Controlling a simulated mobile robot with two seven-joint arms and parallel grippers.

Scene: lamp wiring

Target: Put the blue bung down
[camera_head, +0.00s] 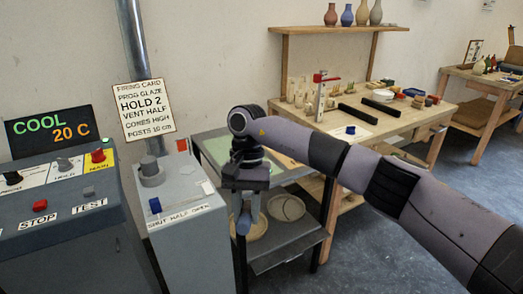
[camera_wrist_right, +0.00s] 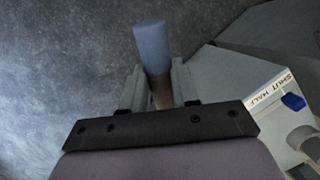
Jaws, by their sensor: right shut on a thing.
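My right gripper (camera_head: 247,208) hangs pointing down in the middle of the head view, in front of the grey cart. It is shut on the blue bung (camera_head: 243,224), whose blue end sticks out below the fingers. In the right wrist view the blue bung (camera_wrist_right: 151,46) sits between the two fingers (camera_wrist_right: 160,88), with a brownish narrower part in the grip. Dark floor shows beyond it there. My left gripper is in neither view.
The grey cart (camera_head: 272,247) holds round pale items on its lower shelf. The grey vent box (camera_head: 180,200) with a blue slider stands close left. A control panel (camera_head: 60,200) is farther left. A wooden workbench (camera_head: 400,122) with small items stands behind. Floor at right is clear.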

